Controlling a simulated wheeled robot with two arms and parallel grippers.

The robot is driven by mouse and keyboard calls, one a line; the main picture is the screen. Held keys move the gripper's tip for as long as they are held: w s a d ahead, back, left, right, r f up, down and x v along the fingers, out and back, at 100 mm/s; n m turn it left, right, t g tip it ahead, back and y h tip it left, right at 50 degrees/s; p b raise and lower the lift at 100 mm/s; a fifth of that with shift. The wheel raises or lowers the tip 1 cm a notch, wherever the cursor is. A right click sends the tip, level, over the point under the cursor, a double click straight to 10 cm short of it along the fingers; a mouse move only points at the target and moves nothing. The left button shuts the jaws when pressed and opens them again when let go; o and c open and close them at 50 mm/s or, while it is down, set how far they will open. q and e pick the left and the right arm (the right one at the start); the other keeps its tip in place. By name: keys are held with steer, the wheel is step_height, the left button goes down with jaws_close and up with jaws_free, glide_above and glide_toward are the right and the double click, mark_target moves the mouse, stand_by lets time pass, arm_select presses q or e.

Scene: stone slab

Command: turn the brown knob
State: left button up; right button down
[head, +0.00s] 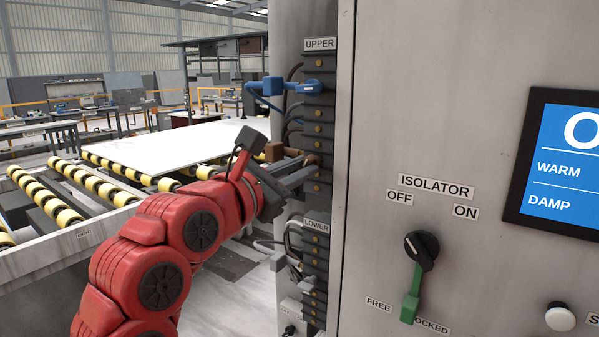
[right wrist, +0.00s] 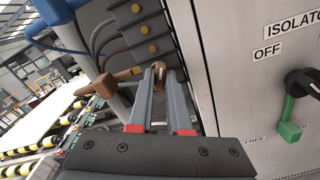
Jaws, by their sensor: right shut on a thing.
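The brown knob (head: 311,159) sits on the dark vertical strip of terminals, between the UPPER and LOWER labels. A brown block (head: 273,151) sticks out to its left. In the right wrist view the brown knob (right wrist: 158,70) shows between my fingertips, and a brown arm with a block end (right wrist: 105,84) reaches left. My right gripper (head: 309,168), on the red arm, is shut on the brown knob; the fingers hide part of it. My left gripper is in neither view.
A blue fitting (head: 290,87) with cables sits higher on the strip. The grey cabinet to the right carries a black isolator knob (head: 421,250) with a green tab (head: 410,308), a white button (head: 560,317) and a display (head: 565,165). Yellow rollers and a white slab (head: 170,145) lie left.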

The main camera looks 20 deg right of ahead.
steer(key=shift+f+m+b, duration=0.1)
steer(key=shift+m+b, duration=0.5)
steer(key=shift+m, duration=4.2)
steer(key=c, duration=0.9)
jaws_free()
steer(key=shift+o, duration=0.2)
steer(key=b+v, duration=0.4)
steer(key=v, duration=1.3)
steer(key=shift+a, duration=0.2)
steer(key=shift+s, duration=0.15)
